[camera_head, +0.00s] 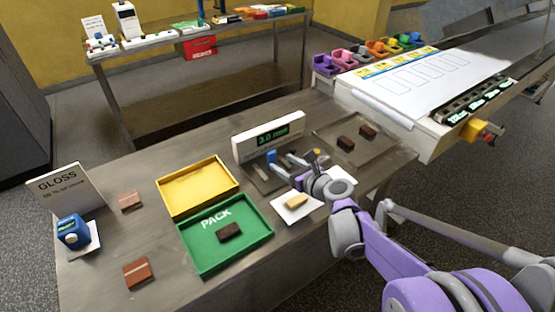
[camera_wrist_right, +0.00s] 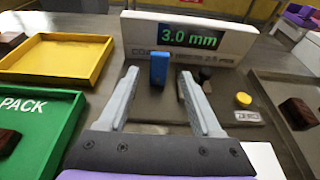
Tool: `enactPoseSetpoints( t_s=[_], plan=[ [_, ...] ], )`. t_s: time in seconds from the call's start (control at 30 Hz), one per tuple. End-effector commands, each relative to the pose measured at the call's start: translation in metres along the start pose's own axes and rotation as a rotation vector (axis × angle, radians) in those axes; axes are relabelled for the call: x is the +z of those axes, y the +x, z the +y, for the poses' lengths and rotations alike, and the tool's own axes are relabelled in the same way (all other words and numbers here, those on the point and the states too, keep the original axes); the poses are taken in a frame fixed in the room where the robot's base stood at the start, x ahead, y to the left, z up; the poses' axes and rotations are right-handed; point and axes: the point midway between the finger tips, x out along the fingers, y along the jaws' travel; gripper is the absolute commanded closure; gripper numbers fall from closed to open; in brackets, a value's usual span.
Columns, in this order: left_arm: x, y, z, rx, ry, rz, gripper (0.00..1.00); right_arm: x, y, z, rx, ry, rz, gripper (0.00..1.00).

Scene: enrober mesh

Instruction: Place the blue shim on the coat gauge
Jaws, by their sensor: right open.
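The coat gauge has a white panel (camera_head: 268,137) with a green 3.0 mm readout, and a grey base in front; the panel also shows in the right wrist view (camera_wrist_right: 140,36). The blue shim (camera_wrist_right: 159,68) stands upright on the grey base, in front of the panel; it also shows in the head view (camera_head: 271,157). My right gripper (camera_wrist_right: 160,88) is open, its fingers apart on either side of the shim's line and nothing between them that I can tell is gripped. In the head view it (camera_head: 289,164) hovers over the gauge. My left gripper is not in view.
A yellow button (camera_wrist_right: 243,99) sits on the gauge base beside a dark knob-like part (camera_wrist_right: 205,74). A yellow tray (camera_head: 197,209) and a green PACK tray (camera_head: 205,263) lie left, a grey tray (camera_head: 326,131) right. A white card with a tan bar (camera_head: 296,201) lies in front.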

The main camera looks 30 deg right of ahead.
Motion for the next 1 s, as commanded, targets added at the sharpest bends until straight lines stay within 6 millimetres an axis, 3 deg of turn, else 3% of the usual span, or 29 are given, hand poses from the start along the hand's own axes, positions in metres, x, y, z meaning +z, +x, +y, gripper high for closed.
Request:
enactPoseSetpoints(
  t_s=[0.2, 0.4, 1.0],
  plan=[
    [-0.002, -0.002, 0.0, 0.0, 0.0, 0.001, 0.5, 0.0, -0.045, 0.0, -0.002, 0.0, 0.0, 0.34],
    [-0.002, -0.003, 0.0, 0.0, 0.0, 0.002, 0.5, 0.0, -0.066, -0.001, -0.001, 0.0, 0.0, 0.34],
    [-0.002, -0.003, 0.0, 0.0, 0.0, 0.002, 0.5, 0.0, -0.069, 0.0, 0.001, -0.001, 0.0, 0.34]
  ],
)
